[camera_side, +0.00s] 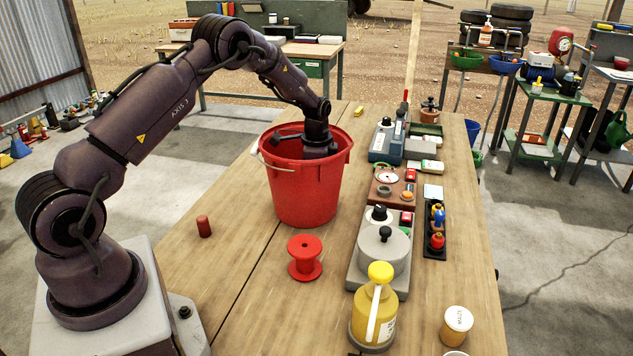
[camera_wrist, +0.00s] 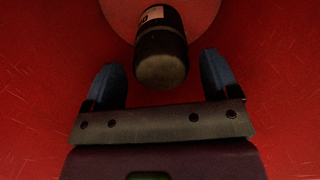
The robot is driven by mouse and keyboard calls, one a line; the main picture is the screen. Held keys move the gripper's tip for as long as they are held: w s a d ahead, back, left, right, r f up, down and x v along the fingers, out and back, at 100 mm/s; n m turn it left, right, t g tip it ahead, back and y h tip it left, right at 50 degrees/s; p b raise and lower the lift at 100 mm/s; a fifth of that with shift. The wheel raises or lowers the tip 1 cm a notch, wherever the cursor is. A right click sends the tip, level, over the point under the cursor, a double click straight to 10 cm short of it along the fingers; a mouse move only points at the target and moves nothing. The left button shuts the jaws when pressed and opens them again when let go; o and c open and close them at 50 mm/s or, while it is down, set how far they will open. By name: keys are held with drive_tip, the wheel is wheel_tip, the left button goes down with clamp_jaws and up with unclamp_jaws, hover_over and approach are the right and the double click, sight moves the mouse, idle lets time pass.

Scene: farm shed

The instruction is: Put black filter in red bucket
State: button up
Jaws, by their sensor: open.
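The red bucket (camera_side: 303,190) stands upright on the wooden table, with its wire handle down at the left rim. My gripper reaches down into the bucket, and its fingers are hidden by the bucket wall in the side view. In the wrist view my gripper (camera_wrist: 161,88) is open, with its two blue-grey fingers apart. The black filter (camera_wrist: 161,50), a dark cylinder with a pale label, lies inside the bucket just beyond and between the fingertips. I see no finger touching it. The bucket's red inside (camera_wrist: 45,60) fills the rest of that view.
A red spool (camera_side: 305,257) and a small dark red cylinder (camera_side: 203,226) stand in front of the bucket. A yellow-capped bottle (camera_side: 374,310), a grey round-lidded device (camera_side: 383,252) and several small items line the right side. The table's left front is mostly clear.

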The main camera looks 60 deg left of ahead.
drive_tip(key=s+d+r+n+t, duration=0.15)
drive_tip(key=d+r, duration=0.25)
drive_tip(key=r, duration=0.6)
drive_tip(key=s+d+r, duration=0.2)
drive_tip(key=d+r, duration=0.1)
drive_tip(key=r, duration=0.8)
drive_tip(key=s+d+r+n+t, duration=0.1)
drive_tip(key=s+d+r+n, duration=0.1)
drive_tip(key=s+d+r, duration=0.35)
drive_tip(key=s+d+r+n+t, duration=0.2)
drive_tip(key=s+d, duration=0.4)
drive_tip(key=s, duration=0.3)
drive_tip(key=s+d+f+n+t, duration=0.1)
drive_tip(key=s+d, duration=0.2)
drive_tip(key=s, duration=0.5)
drive_tip(key=shift+s+f, duration=0.3)
drive_tip(key=shift+f, duration=0.05)
